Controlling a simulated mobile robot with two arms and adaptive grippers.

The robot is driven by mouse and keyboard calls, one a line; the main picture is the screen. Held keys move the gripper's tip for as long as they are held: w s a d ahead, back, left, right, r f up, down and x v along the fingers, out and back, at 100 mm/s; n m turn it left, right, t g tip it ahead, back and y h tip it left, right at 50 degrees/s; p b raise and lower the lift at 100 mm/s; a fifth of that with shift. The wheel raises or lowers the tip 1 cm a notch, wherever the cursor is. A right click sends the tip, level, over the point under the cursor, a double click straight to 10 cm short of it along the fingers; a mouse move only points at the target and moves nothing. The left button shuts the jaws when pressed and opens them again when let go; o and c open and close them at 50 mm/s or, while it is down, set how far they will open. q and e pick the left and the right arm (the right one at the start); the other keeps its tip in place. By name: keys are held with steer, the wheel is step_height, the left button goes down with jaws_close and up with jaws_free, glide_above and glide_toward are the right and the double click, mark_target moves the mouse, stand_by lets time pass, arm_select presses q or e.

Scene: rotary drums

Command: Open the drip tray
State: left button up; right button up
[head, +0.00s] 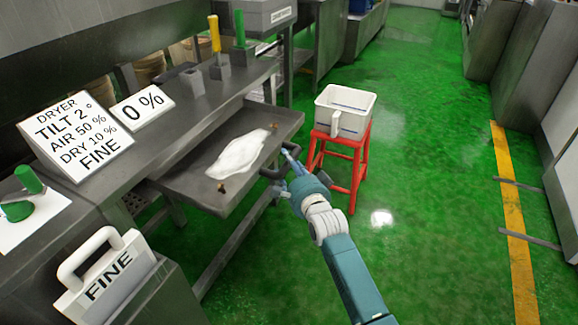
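The drip tray (200,150) is a grey metal tray that stands out from under the counter on the left, so its inside shows. A white puddle or patch (238,153) and small brown bits lie in it. A dark handle (268,173) is on its front edge, partly hidden by my gripper. My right gripper (283,170) is at this handle, with its fingers spread apart, one above and one below. I cannot tell whether it touches the handle. My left gripper is not in view.
A red stool (358,170) holding a white tub (345,108) stands just beyond my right gripper. A 0 % sign (143,107), a dryer sign (75,138) and yellow and green levers (214,34) are on the counter. A FINE-labelled container (105,275) is at lower left. Green floor to the right is clear.

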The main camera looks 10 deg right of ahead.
steer(key=shift+r, duration=0.1)
steer(key=s+d+r, duration=0.1)
steer(key=s, duration=1)
steer(key=shift+s+d+r, duration=0.3)
steer(key=shift+s+d, duration=0.05)
steer(key=shift+s, duration=0.05)
